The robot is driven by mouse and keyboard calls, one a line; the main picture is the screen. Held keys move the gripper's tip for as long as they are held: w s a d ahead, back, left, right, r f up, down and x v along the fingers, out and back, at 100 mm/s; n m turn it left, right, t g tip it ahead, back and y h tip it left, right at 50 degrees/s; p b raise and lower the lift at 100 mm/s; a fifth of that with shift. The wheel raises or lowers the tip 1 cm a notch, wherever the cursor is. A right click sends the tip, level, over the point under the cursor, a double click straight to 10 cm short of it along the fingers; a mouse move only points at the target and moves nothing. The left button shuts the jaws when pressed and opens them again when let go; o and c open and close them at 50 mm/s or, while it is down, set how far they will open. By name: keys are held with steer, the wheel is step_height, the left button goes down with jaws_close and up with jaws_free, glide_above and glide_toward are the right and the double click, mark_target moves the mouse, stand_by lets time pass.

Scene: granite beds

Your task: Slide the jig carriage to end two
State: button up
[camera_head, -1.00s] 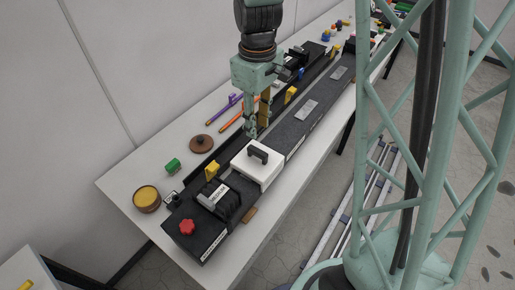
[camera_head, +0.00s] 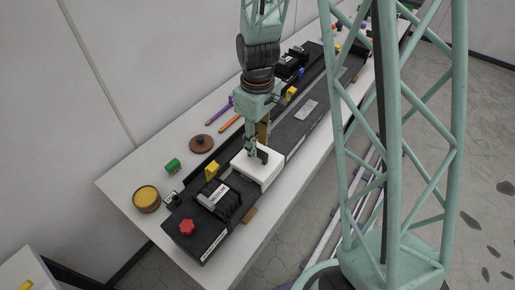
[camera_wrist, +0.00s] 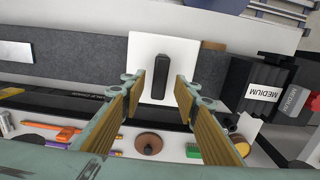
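The jig carriage (camera_head: 269,176) is a white block with a black bar handle (camera_wrist: 161,68). It sits on the long dark granite bed (camera_head: 312,127), near the bed's front end beside a black stop block labelled MEDIUM (camera_head: 221,198). In the wrist view the white carriage top (camera_wrist: 140,50) lies below the fingers. My gripper (camera_wrist: 161,82) is open, with one finger on each side of the handle's line. In the head view my gripper (camera_head: 256,152) is at the handle and partly hides it. Contact cannot be told. I cannot read which end is two.
A red knob (camera_head: 187,228) stands at the bed's near end. Another black stop block (camera_head: 288,67) is at the far end. A brown lid (camera_head: 201,143), a green block (camera_head: 172,165) and a yellow jar (camera_head: 147,198) lie left of the bed.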

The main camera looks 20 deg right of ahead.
mark_target(258, 161)
steer(key=shift+f, duration=1.3)
jaws_close()
